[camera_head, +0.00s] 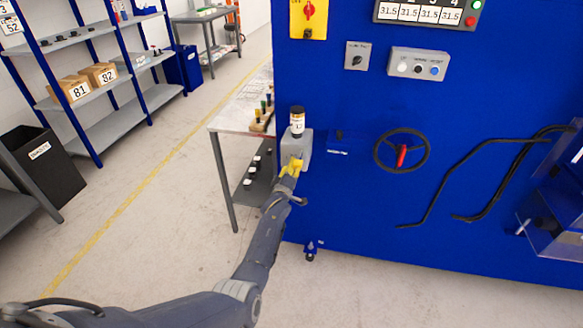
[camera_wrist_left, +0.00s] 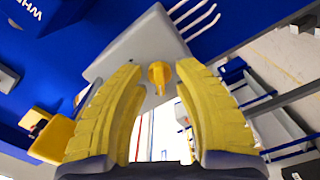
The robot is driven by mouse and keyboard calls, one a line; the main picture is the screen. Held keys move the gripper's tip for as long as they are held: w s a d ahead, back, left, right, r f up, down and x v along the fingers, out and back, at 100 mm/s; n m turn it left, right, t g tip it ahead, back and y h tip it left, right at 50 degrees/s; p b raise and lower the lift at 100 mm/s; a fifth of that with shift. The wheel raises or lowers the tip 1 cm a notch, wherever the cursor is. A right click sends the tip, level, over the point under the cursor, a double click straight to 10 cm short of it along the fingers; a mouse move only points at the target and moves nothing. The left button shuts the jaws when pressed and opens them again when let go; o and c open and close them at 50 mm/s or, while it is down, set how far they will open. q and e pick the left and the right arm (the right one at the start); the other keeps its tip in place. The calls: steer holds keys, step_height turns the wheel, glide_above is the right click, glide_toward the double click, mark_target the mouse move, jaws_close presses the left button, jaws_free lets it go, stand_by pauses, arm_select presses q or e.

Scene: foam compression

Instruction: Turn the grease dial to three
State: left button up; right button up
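The grease dial (camera_wrist_left: 158,76) is a small yellow knob on the face of a grey box in the left wrist view. The grey box (camera_head: 305,147) is mounted at the left edge of the blue machine, with a dark bottle with a white label (camera_head: 297,122) on top. My left gripper (camera_head: 292,164) has yellow fingers and is in front of the box. In the left wrist view its fingers (camera_wrist_left: 159,70) are spread, with the dial showing between the tips and a gap on both sides. I cannot read any dial numbers. My right gripper is not in view.
The blue machine (camera_head: 350,210) fills the right side, with a black handwheel (camera_head: 402,150) and black hoses (camera_head: 440,185) on it. A table (camera_head: 228,120) with small bottles stands just left of the box. Open floor (camera_head: 150,200) lies farther left.

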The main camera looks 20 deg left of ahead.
arm_select(q)
steer(key=shift+c, duration=0.3)
jaws_close()
steer(key=shift+w, duration=0.1)
